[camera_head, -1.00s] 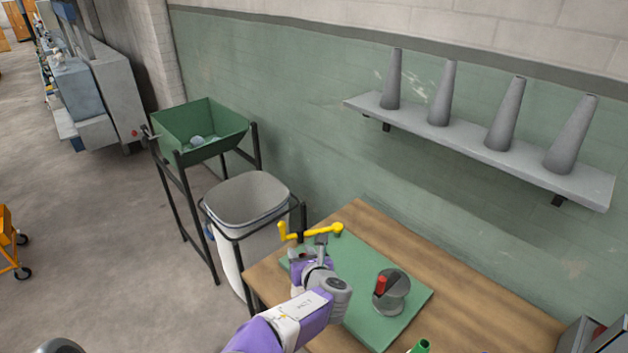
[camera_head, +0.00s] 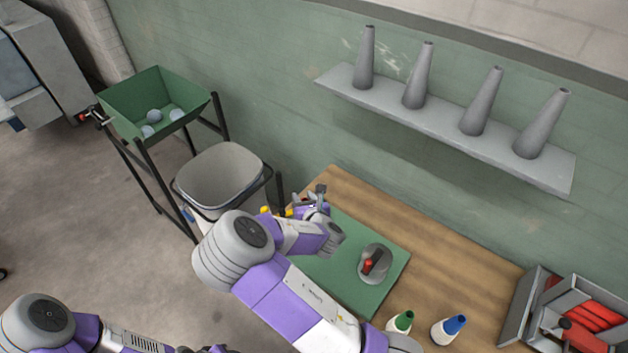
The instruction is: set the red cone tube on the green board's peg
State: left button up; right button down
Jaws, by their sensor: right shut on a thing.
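The green board (camera_head: 352,292) lies on the wooden table. On it stands a round grey piece (camera_head: 374,250) with a dark upper part and a small red part (camera_head: 367,265); I cannot tell whether this is the peg. Several long red pieces (camera_head: 590,312), perhaps the cone tubes, lie in a grey bin at the lower right. My right gripper (camera_head: 313,197) is over the board's far left corner, shut on what looks like the yellow cranked piece (camera_head: 288,212), mostly hidden by my wrist. My left arm shows at the lower left; its gripper is out of view.
A green-capped bottle (camera_head: 400,321) and a blue-capped bottle (camera_head: 448,328) stand at the table's front. A grey bin (camera_head: 222,178) and a green hopper (camera_head: 153,100) with pale balls stand left. Several grey cones sit on a wall shelf (camera_head: 445,125).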

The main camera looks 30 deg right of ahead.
pick_arm(q)
jog(key=shift+f+b, duration=1.7)
jog(key=shift+b, duration=0.7)
pick_arm(e)
notch_tip(320, 180, down, 7)
jog(key=s+d+h, duration=0.1)
jog(key=d, duration=0.1)
jog(key=shift+s+d+f+m, duration=0.2)
jog(key=shift+d+m, duration=0.15)
jog(key=shift+m, duration=0.05)
jog(key=shift+s+d, duration=0.2)
jog(key=shift+d, duration=0.1)
pick_arm(q)
jog(key=shift+f+b, duration=0.5)
jog(key=shift+f, duration=0.05)
pick_arm(e)
jog(key=shift+f, duration=0.5)
jog(key=c, duration=0.6)
grip_release()
jog(key=shift+c, duration=0.2)
jog(key=shift+s, duration=0.1)
